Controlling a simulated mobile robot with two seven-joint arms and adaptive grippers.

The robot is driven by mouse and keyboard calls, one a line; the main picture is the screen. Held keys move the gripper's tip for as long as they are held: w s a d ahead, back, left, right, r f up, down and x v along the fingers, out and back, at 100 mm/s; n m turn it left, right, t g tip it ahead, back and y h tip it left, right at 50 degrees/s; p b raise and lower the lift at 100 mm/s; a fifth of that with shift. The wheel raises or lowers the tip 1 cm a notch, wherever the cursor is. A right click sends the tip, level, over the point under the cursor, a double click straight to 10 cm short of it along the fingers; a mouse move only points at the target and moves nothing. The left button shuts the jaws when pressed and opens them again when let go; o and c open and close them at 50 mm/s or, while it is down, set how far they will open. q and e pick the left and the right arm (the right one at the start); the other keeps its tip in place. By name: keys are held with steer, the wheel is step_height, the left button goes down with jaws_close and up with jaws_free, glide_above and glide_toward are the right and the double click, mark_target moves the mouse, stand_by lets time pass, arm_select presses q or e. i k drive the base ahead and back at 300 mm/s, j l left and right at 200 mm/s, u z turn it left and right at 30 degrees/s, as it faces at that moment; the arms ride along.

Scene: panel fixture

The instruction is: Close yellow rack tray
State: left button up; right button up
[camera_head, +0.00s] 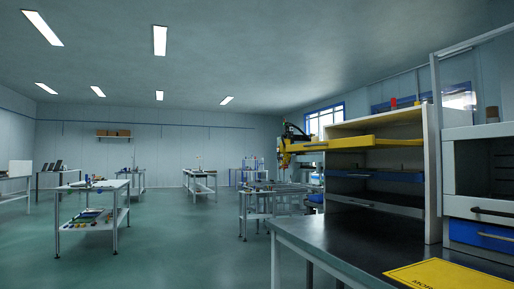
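The yellow rack tray (372,143) is in the upper part of an open-sided rack (432,170) at the right. It is pulled out and sticks out to the left, well past the rack's side. Its left end overlaps a yellow and dark machine-like shape (284,158); I cannot tell whether they touch or one is only behind the other. A blue tray (390,176) sits below the yellow one, and a dark tray (376,207) lower still. Neither of my grippers can be made out in this view.
The rack stands on a dark-topped table (345,246) with a yellow sign (446,275) near its front. A grey cabinet with a blue drawer (480,236) is at the far right. Workbenches (95,186) stand further back. The green floor (185,245) at the left is open.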

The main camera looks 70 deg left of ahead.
mark_target(366, 142)
steer(key=u, duration=1.85)
